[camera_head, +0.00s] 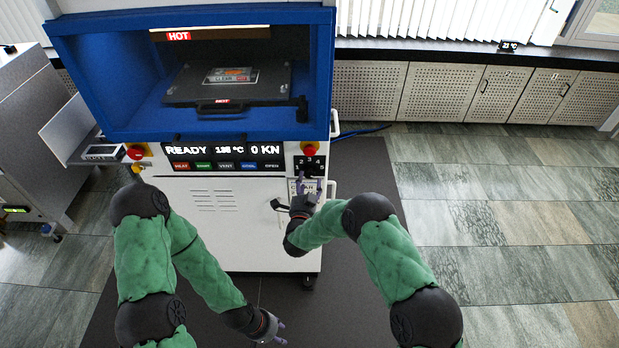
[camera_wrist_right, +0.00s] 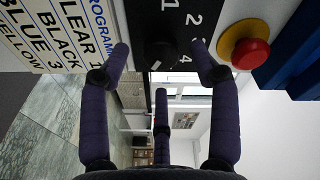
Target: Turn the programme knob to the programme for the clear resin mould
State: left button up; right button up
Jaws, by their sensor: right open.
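The black programme dial panel (camera_head: 321,170) is at the right of the press front, with white numbers 1 to 4. The programme card (camera_wrist_right: 60,30) shows CLEAR 1 and BLUE 3. The mould (camera_head: 230,75), labelled CLEAR, lies inside the press. My left gripper (camera_head: 272,330) is low, away from the press.
The red stop button (camera_head: 309,149) sits just above the dial and shows close to a finger in the wrist view (camera_wrist_right: 250,54). The display (camera_head: 222,148) reads READY, above a row of buttons (camera_head: 225,165). HOT labels mark the open press chamber. Floor to the right is clear.

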aim_at(309, 176)
jog(key=shift+w+d, duration=0.2)
jog(key=shift+w, duration=1.5)
jog(key=c, duration=1.1)
